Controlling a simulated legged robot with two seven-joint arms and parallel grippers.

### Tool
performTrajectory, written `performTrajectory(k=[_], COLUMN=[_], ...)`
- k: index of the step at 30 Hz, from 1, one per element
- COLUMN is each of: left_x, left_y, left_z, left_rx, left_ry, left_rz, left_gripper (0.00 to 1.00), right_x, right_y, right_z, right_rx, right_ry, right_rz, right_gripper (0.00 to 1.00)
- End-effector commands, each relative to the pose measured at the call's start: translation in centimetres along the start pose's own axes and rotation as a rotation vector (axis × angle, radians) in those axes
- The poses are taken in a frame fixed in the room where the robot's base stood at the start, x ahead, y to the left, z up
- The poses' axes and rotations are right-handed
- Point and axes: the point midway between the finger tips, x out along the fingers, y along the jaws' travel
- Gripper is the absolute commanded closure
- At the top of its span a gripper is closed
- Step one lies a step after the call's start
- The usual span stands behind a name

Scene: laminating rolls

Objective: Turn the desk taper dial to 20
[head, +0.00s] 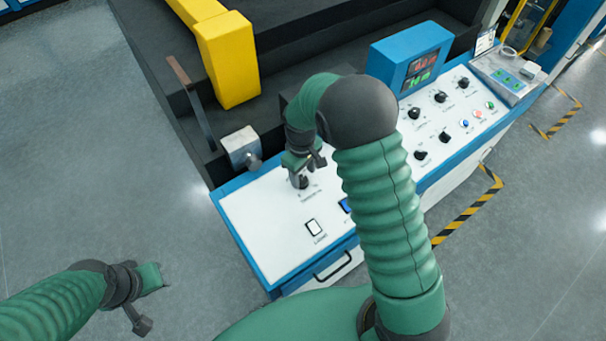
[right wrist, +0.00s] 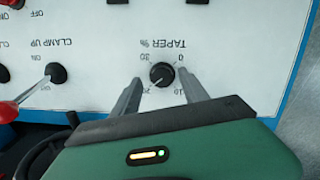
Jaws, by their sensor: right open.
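The taper dial (right wrist: 162,75) is a round black knob on a white panel, labelled TAPER %, upside down in the right wrist view. The 0, 10 and 30 marks show around it; the mark at lower left is partly hidden by a finger. A pale line on the knob seems to point lower left, toward that mark. My right gripper (right wrist: 159,79) is open, its fingers on either side of the knob; contact is unclear. In the head view my right gripper (head: 302,163) is above the desk's left part. My left gripper (head: 146,302) hangs over the floor, away from the desk.
The blue-edged control desk (head: 260,217) holds several other knobs and buttons. A CLAMP UP switch (right wrist: 56,73) and a red-handled lever (right wrist: 12,110) are near the dial. A blue display box (head: 408,62) stands behind my right arm. Floor at left is clear.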

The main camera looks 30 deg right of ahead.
Motion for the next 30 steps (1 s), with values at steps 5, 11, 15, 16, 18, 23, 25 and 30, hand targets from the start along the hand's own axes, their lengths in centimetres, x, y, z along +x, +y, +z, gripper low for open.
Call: performTrajectory(k=[5, 11, 15, 16, 18, 23, 25, 30], left_x=[-0.3, -0.3, -0.3, -0.3, -0.3, -0.3, -0.2, -0.3], left_y=[0.0, 0.0, 0.0, 0.0, 0.0, 0.0, 0.0, 0.0], left_z=[-0.1, -0.1, -0.1, -0.1, -0.1, -0.1, -0.1, -0.1], left_rx=[0.0, 0.0, 0.0, 0.0, 0.0, 0.0, 0.0, 0.0], left_ry=[0.0, 0.0, 0.0, 0.0, 0.0, 0.0, 0.0, 0.0], left_rz=[0.0, 0.0, 0.0, 0.0, 0.0, 0.0, 0.0, 0.0], left_gripper=[0.64, 0.64, 0.64, 0.64, 0.64, 0.64, 0.64, 0.64], right_x=[1.8, 2.0, 2.0, 2.0, 2.0, 2.0, 2.0, 2.0], right_y=[0.0, 0.0, 0.0, 0.0, 0.0, 0.0, 0.0, 0.0], right_z=[0.1, 0.0, 0.0, 0.0, 0.0, 0.0, 0.0, 0.0], right_rx=[-0.001, 0.0, 0.0, 0.0, 0.0, 0.0, 0.0, -0.07], right_ry=[0.0, 0.002, 0.002, 0.002, 0.001, 0.001, 0.001, 0.001], right_rz=[0.0, 0.0, 0.0, 0.0, 0.0, 0.0, 0.0, 0.012], right_gripper=[0.48, 0.48, 0.58, 0.62, 0.72, 0.93, 1.0, 1.0])
